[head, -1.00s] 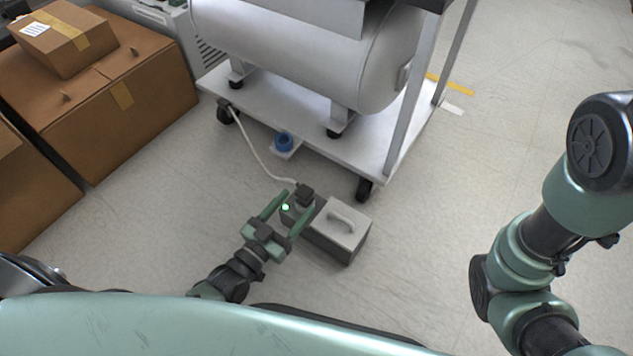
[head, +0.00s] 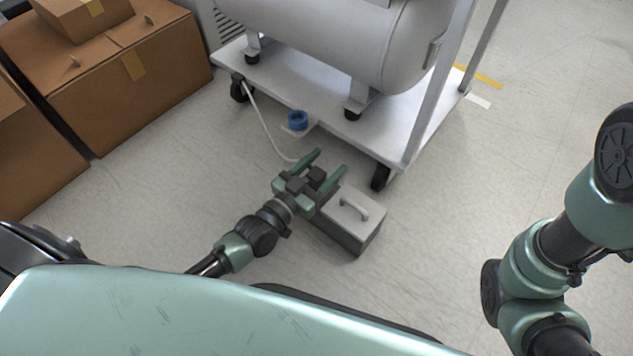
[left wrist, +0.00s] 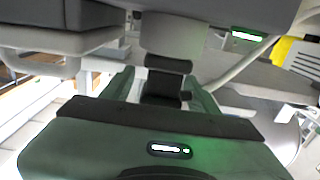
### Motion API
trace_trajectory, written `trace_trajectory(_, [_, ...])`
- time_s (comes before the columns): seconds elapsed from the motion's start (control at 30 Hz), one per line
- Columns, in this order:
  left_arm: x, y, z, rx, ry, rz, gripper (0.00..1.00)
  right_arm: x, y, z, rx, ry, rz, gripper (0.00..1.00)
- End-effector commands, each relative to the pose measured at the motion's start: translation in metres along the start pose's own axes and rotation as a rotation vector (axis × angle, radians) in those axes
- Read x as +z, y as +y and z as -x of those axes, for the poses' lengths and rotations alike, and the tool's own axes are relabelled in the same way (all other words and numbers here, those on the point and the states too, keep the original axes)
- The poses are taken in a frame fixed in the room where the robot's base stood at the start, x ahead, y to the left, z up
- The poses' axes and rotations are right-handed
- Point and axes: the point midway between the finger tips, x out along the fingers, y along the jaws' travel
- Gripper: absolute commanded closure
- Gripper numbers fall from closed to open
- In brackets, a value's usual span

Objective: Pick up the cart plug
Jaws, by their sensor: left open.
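The cart plug (head: 317,174) is a small dark block at the end of a white cord (head: 268,130) from the cart. It sits at the left end of a grey box with a handle (head: 352,208). My left gripper (head: 331,161) is open over it, with one green finger on each side. In the left wrist view a dark stepped block, seemingly the plug (left wrist: 165,82), shows between the fingers (left wrist: 162,88). I cannot tell whether the fingers touch it. My right gripper is out of view; only my right arm shows.
A white wheeled cart (head: 330,135) with a large tank (head: 340,45) stands just beyond the box. A blue ring-shaped thing (head: 298,120) is by its near edge. Cardboard boxes (head: 120,75) stand at the left. The floor (head: 185,170) between is clear.

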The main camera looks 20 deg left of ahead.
Motion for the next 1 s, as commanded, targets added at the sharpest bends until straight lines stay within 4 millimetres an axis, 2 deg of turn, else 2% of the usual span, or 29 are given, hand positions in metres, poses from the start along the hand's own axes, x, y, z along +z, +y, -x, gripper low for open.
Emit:
trace_trajectory(0.1, [-0.001,0.0,0.0,0.0,0.0,0.0,0.43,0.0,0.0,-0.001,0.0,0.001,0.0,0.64])
trace_trajectory(0.3, [-0.001,0.0,0.0,0.0,0.0,0.0,0.98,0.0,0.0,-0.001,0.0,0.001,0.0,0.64])
trace_trajectory(0.67, [-0.005,0.0,0.0,0.0,0.001,0.0,1.0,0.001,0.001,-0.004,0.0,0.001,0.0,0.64])
trace_trajectory(0.83, [-0.022,0.0,0.0,0.0,0.002,0.0,1.0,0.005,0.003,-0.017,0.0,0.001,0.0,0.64])
trace_trajectory(1.0, [-0.054,0.0,0.0,0.0,0.003,0.002,1.0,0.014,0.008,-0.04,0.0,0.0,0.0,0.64])
